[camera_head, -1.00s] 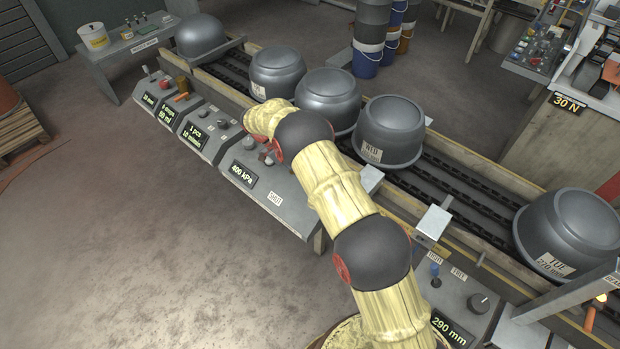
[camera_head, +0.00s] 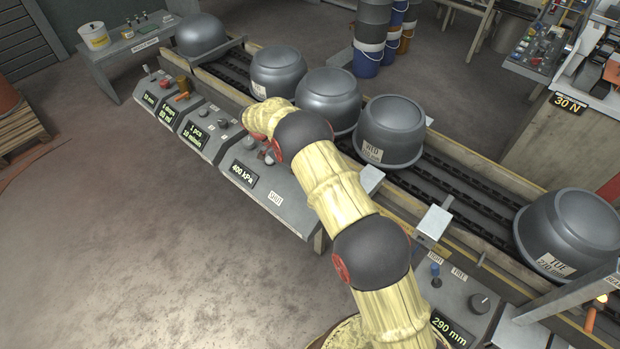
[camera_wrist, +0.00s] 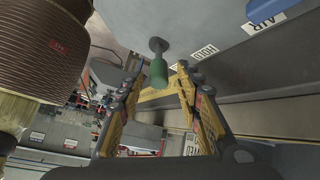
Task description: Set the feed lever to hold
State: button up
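In the wrist view a lever with a green grip (camera_wrist: 158,70) sticks out from a grey panel (camera_wrist: 190,20). A HOLD label (camera_wrist: 203,52) is on the panel to its right, and an AIR label (camera_wrist: 265,12) is farther right. No label naming the green lever is readable. My gripper (camera_wrist: 157,72) is open, with one finger on each side of the green grip and visible gaps between. Whether the grip lies at fingertip depth is hard to tell.
In the head view, a console with a 400 kPa display (camera_head: 243,174) and a SHUT label (camera_head: 275,198) is beside my arm. Several grey pots stand on the conveyor (camera_head: 455,185) behind. A ribbed brown cylinder (camera_wrist: 55,50) fills the wrist view's upper left. The floor at left is mostly clear.

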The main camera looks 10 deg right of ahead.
jog(key=v, duration=1.1)
jog(key=shift+a, duration=0.15)
